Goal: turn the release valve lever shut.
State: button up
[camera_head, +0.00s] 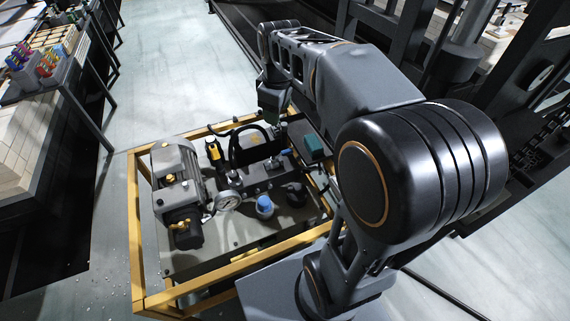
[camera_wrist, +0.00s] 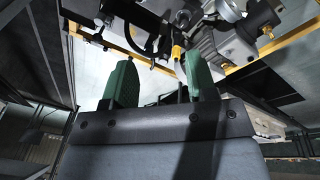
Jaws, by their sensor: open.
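A hydraulic unit stands inside a yellow frame (camera_head: 136,215) in the head view. Between its motor (camera_head: 175,160) and hoses, an upright part with a yellow and black grip (camera_head: 213,150) shows. A small brass-coloured handle (camera_head: 180,225) is on the motor's near end. I cannot tell for sure which of these is the release valve lever. My gripper (camera_wrist: 160,62) is open and empty, its two green fingers spread apart. In the wrist view a yellow part (camera_wrist: 178,53) appears beyond the gap between them. In the head view my gripper (camera_head: 271,97) is small, above the frame's far side.
A round gauge (camera_head: 228,201) and a blue-capped fitting (camera_head: 264,206) stand at the near side of the unit. A black hose (camera_head: 240,135) arches at its back. Frame rails surround it. A bench with coloured items (camera_head: 45,62) is at upper left. Floor (camera_head: 125,95) between is clear.

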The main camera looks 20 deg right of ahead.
jog(key=w+d+f+n+g+b, duration=0.1)
jog(key=w+d+f+n+b, duration=0.4)
jog(key=w+f+b, duration=0.55)
jog(key=n+g+b, duration=0.1)
jog(key=n+b, duration=0.3)
send_over(287, 151)
notch_tip(287, 151, down, 8)
jog(key=shift+n, duration=0.3)
notch_tip(287, 151, down, 14)
jog(key=b, duration=0.6)
jog(key=shift+w+r+b, duration=0.1)
jog(key=shift+b, duration=0.25)
grip_shut()
